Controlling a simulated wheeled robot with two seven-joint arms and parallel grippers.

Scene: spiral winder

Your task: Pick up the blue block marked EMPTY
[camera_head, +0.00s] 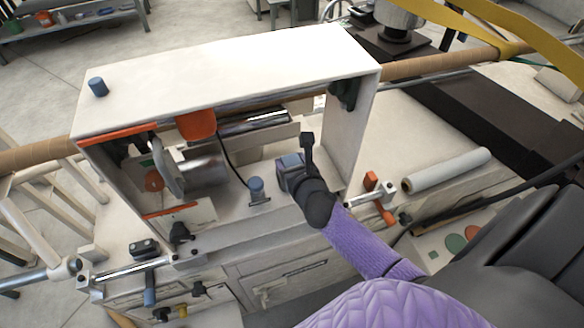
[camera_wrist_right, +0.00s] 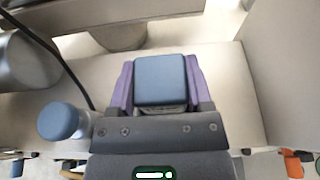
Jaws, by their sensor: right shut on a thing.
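The blue block (camera_head: 291,172) is between the fingers of my right gripper (camera_head: 298,166), inside the open white frame of the machine. In the right wrist view the block (camera_wrist_right: 160,82) sits between two purple finger pads, which press on its left and right sides. My right gripper (camera_wrist_right: 160,90) is shut on it. No EMPTY marking can be read on the visible faces. Whether the block still touches the surface under it is hard to tell. My left gripper is not in view.
A blue-capped post (camera_head: 257,188) stands just left of the block; it also shows in the right wrist view (camera_wrist_right: 60,121). A metal roller (camera_head: 205,170) lies further left. The white frame's top (camera_head: 230,75) and right wall (camera_head: 352,135) enclose the space. A white roll (camera_head: 445,169) lies at right.

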